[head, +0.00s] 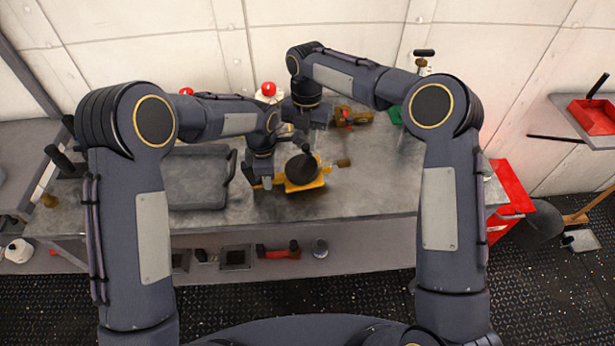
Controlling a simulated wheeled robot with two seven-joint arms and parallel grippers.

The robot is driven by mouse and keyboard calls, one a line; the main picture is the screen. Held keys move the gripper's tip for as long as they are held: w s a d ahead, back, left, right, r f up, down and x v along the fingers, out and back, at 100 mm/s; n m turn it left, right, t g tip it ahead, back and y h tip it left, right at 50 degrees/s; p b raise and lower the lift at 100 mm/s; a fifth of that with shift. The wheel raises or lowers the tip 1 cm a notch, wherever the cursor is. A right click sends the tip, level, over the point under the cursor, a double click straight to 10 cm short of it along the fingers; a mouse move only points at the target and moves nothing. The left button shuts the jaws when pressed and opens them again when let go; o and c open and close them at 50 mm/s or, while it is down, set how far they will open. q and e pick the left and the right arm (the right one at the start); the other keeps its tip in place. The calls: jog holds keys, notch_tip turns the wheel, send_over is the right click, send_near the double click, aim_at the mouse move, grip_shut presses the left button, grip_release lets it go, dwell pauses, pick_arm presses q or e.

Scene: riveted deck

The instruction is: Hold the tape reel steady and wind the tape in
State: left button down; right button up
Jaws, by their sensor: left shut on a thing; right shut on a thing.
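The tape reel (304,186) is on the grey workbench, left of its middle. It shows a yellow-orange body, a dark round part on top and a brown knob at its right end. My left gripper (263,184) is at the reel's left side and is shut on it; its fingertips are small and partly hidden. My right gripper (306,144) reaches down from behind, just above the reel's dark part. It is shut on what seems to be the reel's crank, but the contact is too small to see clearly. No loose tape can be made out.
A dark tray (197,196) lies on the workbench (380,190) to the left. A brown wooden and brass tool (353,116) and a green item lie behind the reel. The bench's right part is mostly clear. A red cabinet (512,190) stands beyond its right end.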

pick_arm(q)
jog(key=shift+f, duration=0.15)
pick_arm(e)
jog(key=n, duration=0.1)
jog(key=a+n, duration=0.1)
jog(key=n, duration=0.1)
jog(key=w+a+n+g, duration=0.1)
jog(key=shift+f+n+h, duration=0.2)
jog(key=shift+n+h, duration=0.2)
jog(key=o, duration=1)
jog(key=shift+o, duration=0.2)
jog(key=v, duration=0.7)
jog(key=shift+r, duration=0.25)
pick_arm(q)
jog(key=c, duration=1)
grip_release()
